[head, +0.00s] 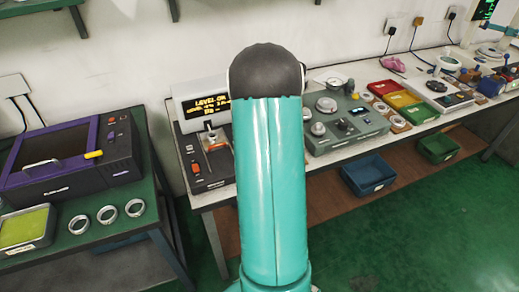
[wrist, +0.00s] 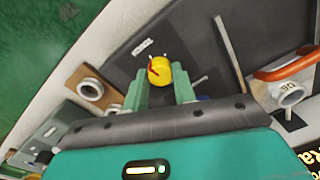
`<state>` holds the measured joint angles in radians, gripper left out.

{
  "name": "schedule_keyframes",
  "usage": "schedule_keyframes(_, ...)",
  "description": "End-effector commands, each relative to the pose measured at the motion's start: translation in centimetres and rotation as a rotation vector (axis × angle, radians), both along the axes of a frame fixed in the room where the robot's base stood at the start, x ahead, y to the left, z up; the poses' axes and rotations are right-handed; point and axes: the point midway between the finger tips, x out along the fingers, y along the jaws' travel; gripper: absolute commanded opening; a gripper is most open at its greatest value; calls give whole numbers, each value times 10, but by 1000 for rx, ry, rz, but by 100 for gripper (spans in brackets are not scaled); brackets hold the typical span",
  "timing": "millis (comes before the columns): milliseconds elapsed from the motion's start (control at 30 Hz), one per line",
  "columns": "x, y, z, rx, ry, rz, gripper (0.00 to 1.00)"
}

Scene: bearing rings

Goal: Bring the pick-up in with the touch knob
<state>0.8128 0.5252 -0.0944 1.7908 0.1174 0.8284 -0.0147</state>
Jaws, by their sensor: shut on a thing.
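A round yellow knob (wrist: 159,71) with a red mark shows on the dark panel (wrist: 205,45) in the wrist view; I take it for the touch knob. My gripper (wrist: 160,88) has its two pale green fingers on either side of it, shut on it. At the right of the wrist view an orange curved part (wrist: 287,66) lies over a metal ring (wrist: 291,95); I cannot tell whether this is the pick-up. In the head view the dark instrument (head: 207,165) is partly hidden by my arm, and the gripper and knob are hidden.
A display (head: 208,106) reading "LEVEL OK" stands behind the instrument. To the right are a grey-green device (head: 345,125), coloured trays (head: 405,103) and blue (head: 368,175) and green bins (head: 437,149) below. On the left table (head: 150,195) are three rings and a purple-framed machine (head: 70,160).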

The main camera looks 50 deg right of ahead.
Motion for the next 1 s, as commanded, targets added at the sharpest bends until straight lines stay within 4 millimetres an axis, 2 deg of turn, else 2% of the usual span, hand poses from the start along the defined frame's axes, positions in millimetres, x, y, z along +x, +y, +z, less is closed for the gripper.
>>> schedule_keyframes(267,0,0,1,-1,-1,-73,4)
schedule_keyframes(700,0,0,0,-2,-1,-80,4)
schedule_keyframes(733,0,0,0,-2,-1,-80,32)
schedule_keyframes(800,0,0,0,-1,-1,-80,46)
schedule_keyframes(1000,0,0,0,-1,-1,-80,48)
